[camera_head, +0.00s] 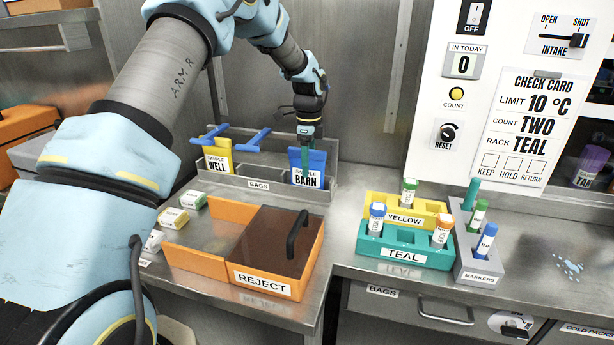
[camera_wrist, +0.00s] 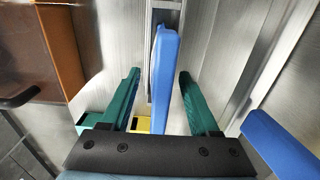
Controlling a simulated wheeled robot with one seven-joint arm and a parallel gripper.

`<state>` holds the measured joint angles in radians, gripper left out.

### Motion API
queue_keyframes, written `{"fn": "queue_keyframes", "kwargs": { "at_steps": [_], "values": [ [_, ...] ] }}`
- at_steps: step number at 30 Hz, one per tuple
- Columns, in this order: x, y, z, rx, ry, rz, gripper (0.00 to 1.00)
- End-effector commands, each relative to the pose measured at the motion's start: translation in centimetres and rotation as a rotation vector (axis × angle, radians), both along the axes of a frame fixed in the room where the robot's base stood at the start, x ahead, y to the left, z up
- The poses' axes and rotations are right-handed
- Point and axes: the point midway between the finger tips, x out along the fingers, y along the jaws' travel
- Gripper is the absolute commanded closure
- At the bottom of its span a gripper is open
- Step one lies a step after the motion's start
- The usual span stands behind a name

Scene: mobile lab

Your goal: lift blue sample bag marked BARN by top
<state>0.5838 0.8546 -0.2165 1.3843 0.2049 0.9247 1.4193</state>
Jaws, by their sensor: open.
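The blue sample bag marked BARN (camera_head: 306,179) stands upright at the right end of the grey rack labelled BAGS (camera_head: 233,181). My gripper (camera_head: 306,150) is over the bag's top in the head view, pointing down. In the wrist view the bag's blue top edge (camera_wrist: 166,80) lies between the two green fingers of my gripper (camera_wrist: 157,90). The fingers are open, with a gap on each side of the bag. The bag's lower part is hidden in the wrist view.
A yellow bag marked WELL (camera_head: 217,160) stands at the rack's left, near blue bars (camera_head: 258,137). The orange REJECT box (camera_head: 311,262) with a black handle is in front. Yellow and teal tube racks (camera_head: 375,251) and a grey marker holder (camera_head: 466,263) stand to the right.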

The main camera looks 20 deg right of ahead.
Motion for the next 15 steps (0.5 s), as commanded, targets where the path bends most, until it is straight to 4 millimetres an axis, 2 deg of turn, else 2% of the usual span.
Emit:
{"fn": "queue_keyframes", "kwargs": {
  "at_steps": [9,15],
  "values": [
    [0.0,0.0,-0.09,0.0,0.0,0.0,0.39],
    [-0.01,-0.01,-0.08,0.0,0.0,0.0,0.62]
  ]
}}
